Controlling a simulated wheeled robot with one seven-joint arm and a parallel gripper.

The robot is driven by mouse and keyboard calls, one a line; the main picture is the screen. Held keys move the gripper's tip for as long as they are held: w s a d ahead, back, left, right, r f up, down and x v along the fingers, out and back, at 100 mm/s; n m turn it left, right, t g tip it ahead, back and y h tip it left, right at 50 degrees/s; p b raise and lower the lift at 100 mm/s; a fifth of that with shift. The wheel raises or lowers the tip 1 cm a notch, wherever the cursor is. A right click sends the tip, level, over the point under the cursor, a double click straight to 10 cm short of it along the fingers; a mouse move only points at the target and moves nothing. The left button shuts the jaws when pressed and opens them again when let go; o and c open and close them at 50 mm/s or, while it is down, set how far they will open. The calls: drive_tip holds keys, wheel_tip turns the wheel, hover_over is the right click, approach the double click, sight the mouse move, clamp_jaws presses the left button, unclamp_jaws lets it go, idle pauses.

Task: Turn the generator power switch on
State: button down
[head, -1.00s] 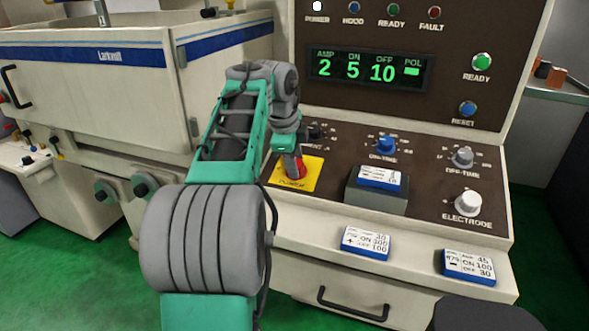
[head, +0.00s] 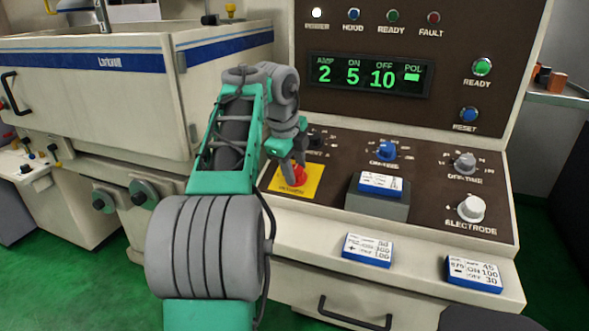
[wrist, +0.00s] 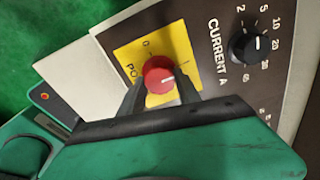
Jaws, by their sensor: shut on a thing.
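The generator power switch is a red round knob (wrist: 159,75) on a yellow plate (wrist: 182,38), with a "0" mark at its upper left. Its white pointer line points to the right, away from the "0", towards a small mark on the plate's right side. My gripper (wrist: 160,86) is shut on the knob, with one dark finger on each side of it. In the head view my gripper (head: 294,170) is at the red knob (head: 299,176) on the yellow plate (head: 311,184). The white POWER lamp (head: 317,13) and green display (head: 369,75) are lit.
The black current knob (wrist: 250,46) is right of the plate. Blue on-time knob (head: 386,149), grey off-time knob (head: 465,162) and white electrode knob (head: 471,207) lie further right. A grey block (head: 376,205) with a card stands near; two cards (head: 368,249) (head: 473,271) lie on the front ledge.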

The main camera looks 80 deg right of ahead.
drive_tip(key=c, duration=0.9)
unclamp_jaws()
drive_tip(key=shift+o, duration=0.2)
drive_tip(key=shift+r, duration=0.1)
drive_tip(key=p+v, duration=0.5)
drive_tip(key=v, duration=0.2)
drive_tip(key=shift+a+r, duration=0.15)
drive_tip(key=shift+r, duration=0.1)
